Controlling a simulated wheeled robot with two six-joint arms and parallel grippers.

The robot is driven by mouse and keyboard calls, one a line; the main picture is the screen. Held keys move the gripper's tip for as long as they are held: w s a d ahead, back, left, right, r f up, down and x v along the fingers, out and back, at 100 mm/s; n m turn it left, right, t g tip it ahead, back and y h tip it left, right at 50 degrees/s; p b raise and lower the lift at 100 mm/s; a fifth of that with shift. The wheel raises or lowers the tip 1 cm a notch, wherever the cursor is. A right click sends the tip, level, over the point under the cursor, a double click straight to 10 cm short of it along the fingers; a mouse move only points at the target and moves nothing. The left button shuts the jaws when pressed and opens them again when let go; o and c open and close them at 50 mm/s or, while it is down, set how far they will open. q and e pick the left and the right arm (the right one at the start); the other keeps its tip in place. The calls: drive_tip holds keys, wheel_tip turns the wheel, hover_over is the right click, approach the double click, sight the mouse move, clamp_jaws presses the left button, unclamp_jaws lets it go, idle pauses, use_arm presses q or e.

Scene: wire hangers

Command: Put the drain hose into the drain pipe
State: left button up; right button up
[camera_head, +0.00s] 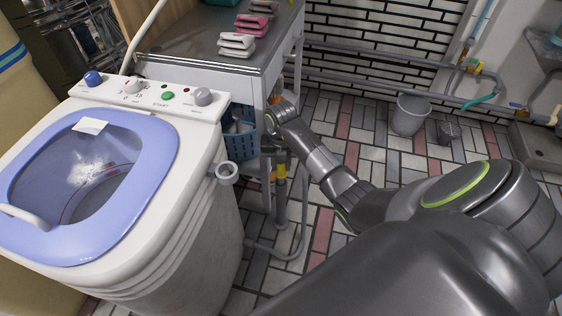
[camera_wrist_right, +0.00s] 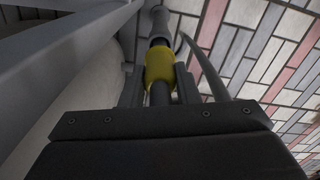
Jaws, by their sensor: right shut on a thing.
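My right gripper (camera_head: 277,148) reaches down between the washing machine (camera_head: 190,235) and the side table; its jaw is mostly hidden in the head view. In the right wrist view its two fingers (camera_wrist_right: 159,84) are shut around a dark tube with a yellow collar (camera_wrist_right: 159,66), which I take to be the drain hose end. The yellow part also shows in the head view (camera_head: 281,171). A grey upright drain pipe (camera_head: 281,209) stands below it, in line. The grey hose (camera_head: 275,252) runs from the machine's lower side and loops upward. Whether the end sits inside the pipe is unclear. My left gripper is out of view.
The side table (camera_head: 190,72) with its metal leg and a blue basket (camera_head: 240,146) crowd the arm. A grey spout (camera_head: 226,172) juts from the machine. A bucket (camera_head: 410,114) stands on open tiled floor to the right.

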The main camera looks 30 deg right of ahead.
sight(281, 173)
drive_tip(key=shift+f+b, duration=1.6)
drive_tip(key=shift+f, duration=0.8)
drive_tip(key=o, duration=1)
drive_tip(key=shift+r, duration=0.1)
drive_tip(key=shift+o, duration=0.2)
wheel_tip(281, 173, up, 17)
drive_tip(key=p, duration=0.7)
drive_tip(key=shift+r, duration=0.2)
